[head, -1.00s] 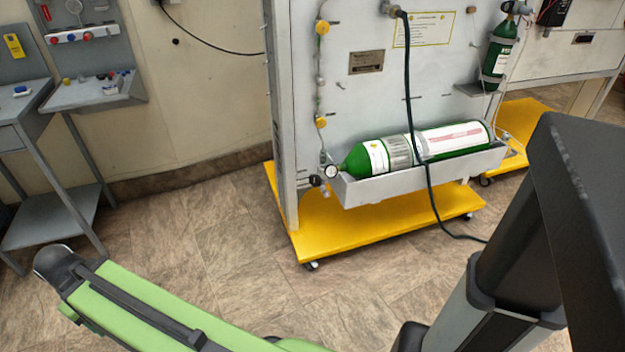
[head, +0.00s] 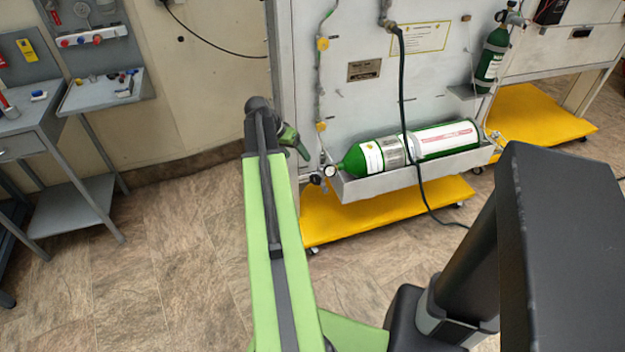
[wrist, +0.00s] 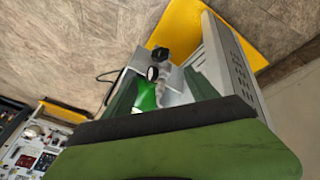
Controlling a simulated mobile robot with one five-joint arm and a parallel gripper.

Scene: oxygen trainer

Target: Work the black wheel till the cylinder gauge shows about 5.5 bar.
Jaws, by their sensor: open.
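The black wheel (head: 315,179) is a small dark knob at the left end of the green cylinder (head: 455,138), which lies in a grey trough. The round white cylinder gauge (head: 330,170) is beside the wheel; its reading is too small to tell. In the wrist view the black wheel (wrist: 160,54) shows above the gauge (wrist: 152,73) and the cylinder's green neck (wrist: 146,97). My gripper (head: 301,151) is open, above and left of the wheel and apart from it. A green and black part of mine fills the bottom of the wrist view.
The trough (head: 415,170) is fixed to a grey upright panel on a yellow wheeled base (head: 385,210). A black hose (head: 408,110) hangs in front of the cylinder. Grey workbenches (head: 80,180) stand at the left. The floor between is clear.

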